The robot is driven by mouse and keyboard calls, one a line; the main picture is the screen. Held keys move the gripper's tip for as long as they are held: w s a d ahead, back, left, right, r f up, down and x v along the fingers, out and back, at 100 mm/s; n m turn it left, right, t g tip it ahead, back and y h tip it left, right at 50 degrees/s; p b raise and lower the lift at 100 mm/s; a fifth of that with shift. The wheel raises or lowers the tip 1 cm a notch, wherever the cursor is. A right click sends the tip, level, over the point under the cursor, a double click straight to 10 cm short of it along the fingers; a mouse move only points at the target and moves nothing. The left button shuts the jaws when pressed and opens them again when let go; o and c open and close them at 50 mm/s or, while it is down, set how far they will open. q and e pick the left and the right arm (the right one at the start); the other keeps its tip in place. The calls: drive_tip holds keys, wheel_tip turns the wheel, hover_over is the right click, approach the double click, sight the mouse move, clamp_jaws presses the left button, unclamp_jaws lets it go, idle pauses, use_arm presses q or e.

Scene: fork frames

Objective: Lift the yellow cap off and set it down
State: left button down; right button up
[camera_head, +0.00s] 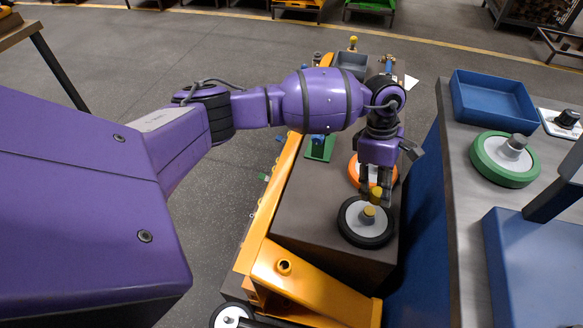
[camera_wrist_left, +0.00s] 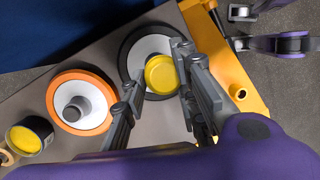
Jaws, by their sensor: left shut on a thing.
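The yellow cap (camera_head: 376,193) is between the fingers of my left gripper (camera_head: 375,199), which is shut on it. In the left wrist view the cap (camera_wrist_left: 161,74) is a round yellow disc between the two grey fingers. Below it lies a black-rimmed wheel (camera_head: 352,229) with a pale face and a raised hub (camera_head: 368,215). In the head view the cap appears above this hub, with the hub's top showing below it. The wheel (camera_wrist_left: 133,50) also shows behind the cap in the left wrist view. My right gripper is not in view.
An orange-rimmed wheel (camera_wrist_left: 55,98) lies beside the black one on the grey bench. A yellow-topped dark container (camera_wrist_left: 30,135) stands farther along. An orange bracket (camera_head: 310,284) is at the near end. A right-hand table holds a green-rimmed wheel (camera_head: 489,170) and blue trays (camera_head: 490,98).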

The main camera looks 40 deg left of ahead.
use_arm(q)
drive_tip(key=shift+w+r+p, duration=0.1)
drive_tip(key=shift+r+p, duration=0.45)
drive_tip(key=shift+r, duration=0.7)
